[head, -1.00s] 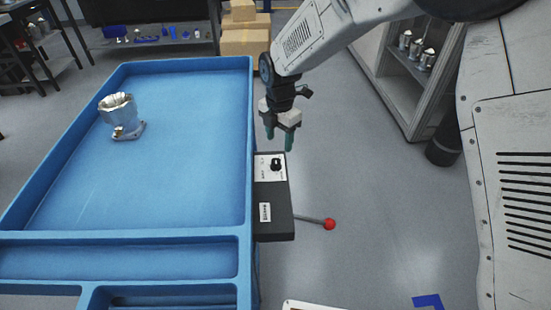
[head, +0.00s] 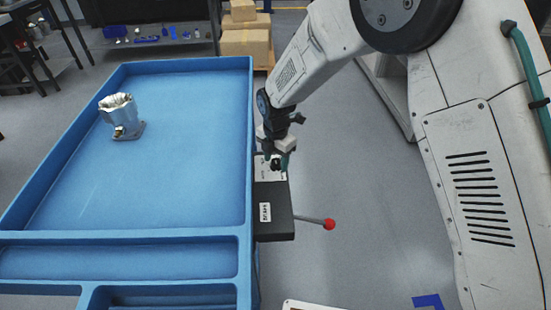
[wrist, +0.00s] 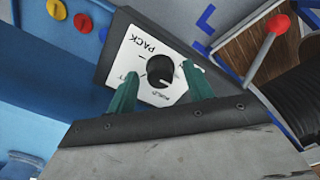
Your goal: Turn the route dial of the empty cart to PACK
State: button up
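The blue cart (head: 247,130) has a dark control box (head: 273,222) on its right side. Its black route dial (wrist: 160,71) sits on a white label plate (wrist: 135,50) in the wrist view, where PACK reads upside down at upper left of the dial; other markings are too small to read surely. I cannot tell the dial's setting for certain. My gripper (head: 278,163) is over the plate. In the wrist view its teal fingers (wrist: 161,87) are open, one on each side of the dial, with gaps showing. A silver housing (head: 121,115) stands in this cart's tray.
A lever with a red ball (head: 329,224) sticks out right of the box. Red and yellow round knobs (wrist: 83,23) show at upper left in the wrist view. Cardboard boxes (head: 245,40) stand behind the cart. The floor right of the box is mostly clear.

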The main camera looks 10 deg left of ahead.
jog(key=c, duration=0.8)
